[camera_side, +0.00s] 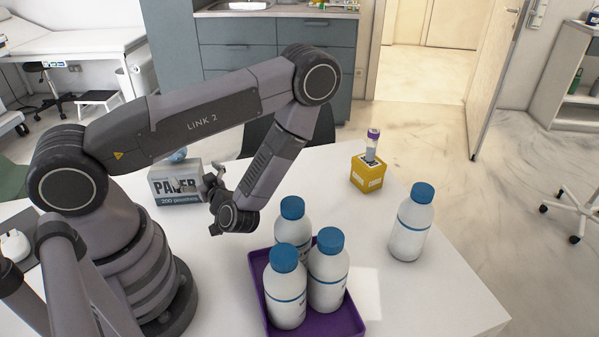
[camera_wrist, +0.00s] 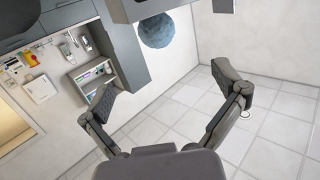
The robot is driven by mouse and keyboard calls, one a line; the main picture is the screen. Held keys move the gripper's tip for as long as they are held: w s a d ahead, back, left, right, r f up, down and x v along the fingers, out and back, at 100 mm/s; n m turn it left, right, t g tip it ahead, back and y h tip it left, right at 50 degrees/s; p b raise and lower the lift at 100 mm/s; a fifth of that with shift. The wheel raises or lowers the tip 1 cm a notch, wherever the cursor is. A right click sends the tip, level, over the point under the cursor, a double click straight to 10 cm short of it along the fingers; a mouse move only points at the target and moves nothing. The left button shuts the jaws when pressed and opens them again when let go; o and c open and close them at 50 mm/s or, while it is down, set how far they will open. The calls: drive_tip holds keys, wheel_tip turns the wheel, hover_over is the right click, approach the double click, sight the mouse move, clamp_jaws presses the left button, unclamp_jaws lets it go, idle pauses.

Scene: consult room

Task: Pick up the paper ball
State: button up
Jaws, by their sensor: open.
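In the wrist view, which appears upside down, the blue ball (camera_wrist: 156,30) is at the top centre, against a box edge. My gripper (camera_side: 212,176) is beside the right end of the box in the side view, apart from the ball. In the wrist view my gripper (camera_wrist: 165,92) has its two fingers spread wide with nothing between them. The ball's lower part is hidden by the box in the side view.
A purple tray (camera_side: 352,322) holds three white bottles with blue caps. Another such bottle (camera_side: 411,223) stands to its right. A yellow block (camera_side: 366,174) holds a purple-capped tube (camera_side: 372,143) at the back. The white table (camera_side: 440,290) is clear at right.

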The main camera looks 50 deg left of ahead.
sight(177, 154)
drive_tip(key=a, duration=0.7)
drive_tip(key=shift+s+a+f, duration=0.15)
drive_tip(key=shift+a, duration=0.05)
drive_tip(key=shift+w+a+f, duration=0.1)
drive_tip(key=shift+a, duration=0.95)
drive_tip(key=shift+w+a+f, duration=0.15)
drive_tip(key=shift+a, duration=0.95)
drive_tip(key=shift+w+a+f, duration=0.1)
drive_tip(key=shift+a, duration=0.95)
drive_tip(key=c, duration=0.9)
